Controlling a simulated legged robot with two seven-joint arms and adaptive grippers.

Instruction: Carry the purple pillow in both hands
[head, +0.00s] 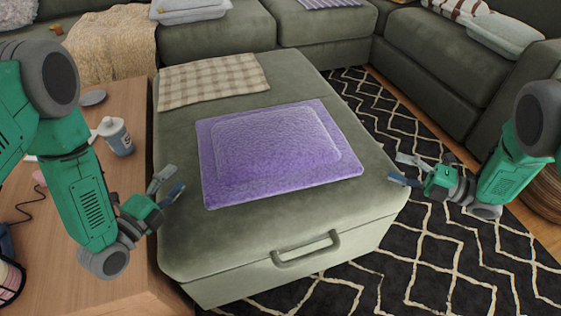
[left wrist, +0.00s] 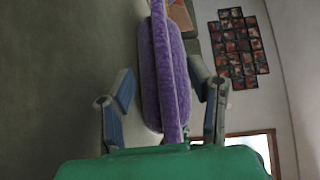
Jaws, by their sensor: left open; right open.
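The purple pillow (head: 275,150) lies flat on the green ottoman (head: 250,235) in the head view. It also shows edge-on in the left wrist view (left wrist: 163,70), between the open fingers and beyond them. My left gripper (head: 170,185) is open and empty, beside the pillow's left edge and apart from it in the head view. My right gripper (head: 402,170) is open and empty, to the right of the pillow's right edge, near the ottoman's right side. Neither gripper touches the pillow in the head view.
A checked cloth (head: 213,80) lies behind the pillow on the ottoman. A wooden table (head: 125,190) at left holds a bottle (head: 116,136) near my left arm. A green sectional sofa (head: 215,38) stands behind. A patterned rug (head: 430,250) covers the floor at right.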

